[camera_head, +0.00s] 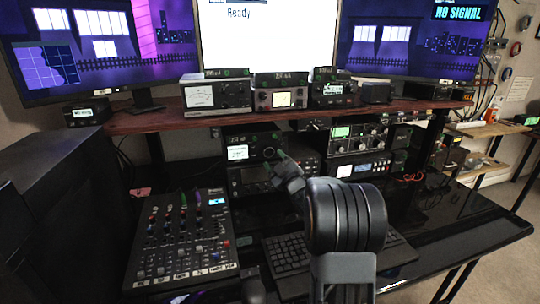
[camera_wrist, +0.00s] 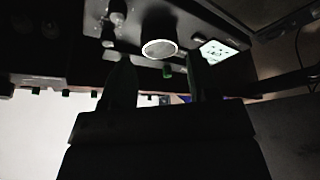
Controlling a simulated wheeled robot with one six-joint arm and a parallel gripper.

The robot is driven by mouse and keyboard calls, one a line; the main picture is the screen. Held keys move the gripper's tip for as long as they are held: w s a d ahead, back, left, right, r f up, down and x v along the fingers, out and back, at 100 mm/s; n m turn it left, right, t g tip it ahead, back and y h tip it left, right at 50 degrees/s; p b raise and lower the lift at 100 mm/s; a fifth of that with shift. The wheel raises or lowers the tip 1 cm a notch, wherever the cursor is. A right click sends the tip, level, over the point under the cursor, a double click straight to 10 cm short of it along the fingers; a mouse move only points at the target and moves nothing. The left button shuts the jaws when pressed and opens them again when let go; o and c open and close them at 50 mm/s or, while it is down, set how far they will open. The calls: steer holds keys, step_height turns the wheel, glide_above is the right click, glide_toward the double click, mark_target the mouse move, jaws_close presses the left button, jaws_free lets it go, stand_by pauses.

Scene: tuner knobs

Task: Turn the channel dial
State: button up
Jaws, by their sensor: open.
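A black radio (camera_head: 238,153) with a small lit display stands on the desk below the wooden shelf, with a round knob on its front. My gripper (camera_head: 284,163) is in front of this radio, near its right side. In the wrist view my gripper (camera_wrist: 161,68) is open, its two dark fingers apart with nothing between them. A large round knob (camera_wrist: 160,48) with a pale face is just beyond the fingertips, roughly between them, and appears apart from them. I cannot tell whether this knob is the channel dial, as no label is readable.
A mixer (camera_head: 182,240) lies left of my arm and a keyboard (camera_head: 290,252) lies partly behind it. The shelf (camera_head: 160,121) with several radios overhangs the lower stack. More radio units (camera_head: 358,140) stand to the right. The desk's right side (camera_head: 470,225) is clear.

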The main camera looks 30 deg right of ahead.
mark_target(269, 153)
steer(key=shift+x, duration=1.75)
steer(key=c, duration=0.7)
steer(key=shift+o, duration=0.2)
steer(key=shift+f+m+b, duration=0.15)
steer(key=shift+m+b, duration=0.25)
steer(key=m+b, duration=0.1)
steer(key=m+h+b, duration=0.1)
steer(key=shift+a+f+m+t, duration=0.1)
steer(key=shift+f+m+t, duration=0.05)
steer(key=shift+m+t, duration=0.15)
steer(key=m+h+b, duration=0.3)
steer(key=m+b, duration=0.1)
steer(key=m, duration=0.1)
steer(key=shift+m+h+b, duration=0.7)
steer(key=shift+m, duration=0.5)
steer(key=shift+r+m, duration=0.25)
steer(key=shift+m, duration=0.05)
